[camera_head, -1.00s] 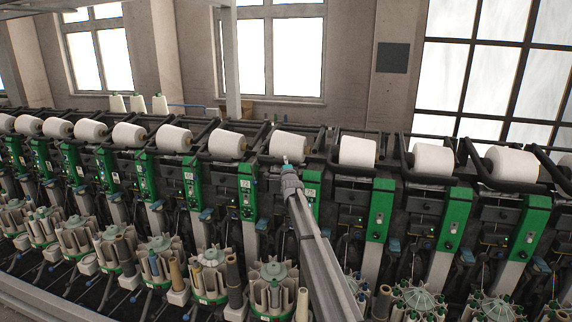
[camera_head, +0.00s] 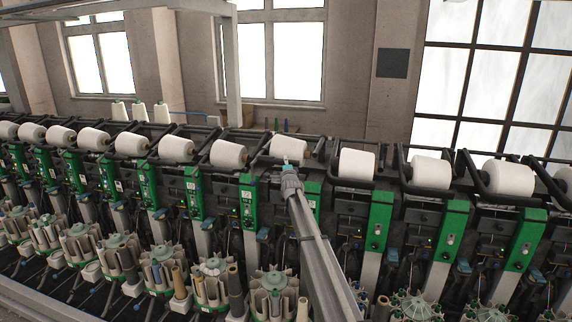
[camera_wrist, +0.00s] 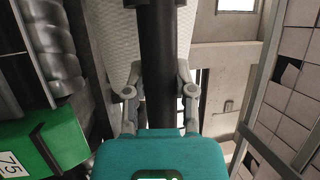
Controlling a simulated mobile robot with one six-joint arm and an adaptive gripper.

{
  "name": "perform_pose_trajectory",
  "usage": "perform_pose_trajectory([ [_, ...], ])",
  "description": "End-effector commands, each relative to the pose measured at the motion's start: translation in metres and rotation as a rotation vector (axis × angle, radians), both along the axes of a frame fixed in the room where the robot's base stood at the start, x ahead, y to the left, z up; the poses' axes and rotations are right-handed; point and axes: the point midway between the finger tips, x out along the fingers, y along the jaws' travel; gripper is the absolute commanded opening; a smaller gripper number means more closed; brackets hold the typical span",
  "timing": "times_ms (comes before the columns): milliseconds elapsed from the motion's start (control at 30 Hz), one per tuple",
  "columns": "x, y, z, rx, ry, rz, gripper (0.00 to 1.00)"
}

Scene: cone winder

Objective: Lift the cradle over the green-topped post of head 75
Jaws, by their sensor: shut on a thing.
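My gripper (camera_head: 288,166) is at the winding head labelled 75, in front of its white yarn package (camera_head: 290,147). In the wrist view my gripper (camera_wrist: 160,95) is shut on the dark bar of the cradle (camera_wrist: 158,50), which runs between its fingers; the fingertips are partly hidden. The white package (camera_wrist: 118,40) shows behind the bar. The green-topped post (camera_wrist: 45,140) with the label 75 is at the lower left of the wrist view. In the head view the post (camera_head: 313,194) is just right of my wrist, partly hidden. The cradle sits slightly higher than its neighbours.
The neighbouring heads have white packages (camera_head: 229,153) (camera_head: 357,164) and green posts (camera_head: 249,200) (camera_head: 379,222) close on both sides. Bobbin magazines (camera_head: 272,292) stand below. A grooved metal drum (camera_wrist: 50,55) is left in the wrist view. Space above the packages is open.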

Motion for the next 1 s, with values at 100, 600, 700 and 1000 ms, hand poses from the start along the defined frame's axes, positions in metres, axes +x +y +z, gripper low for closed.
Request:
perform_pose_trajectory([
  [100, -0.001, 0.001, -0.001, -0.001, 0.002, 0.001, 0.41],
  [600, -0.001, 0.0, -0.001, 0.0, 0.002, 0.001, 0.69],
  [700, -0.001, 0.0, -0.002, 0.0, 0.002, 0.001, 0.69],
  [1000, 0.0, 0.0, -0.015, 0.0, 0.002, 0.001, 0.69],
])
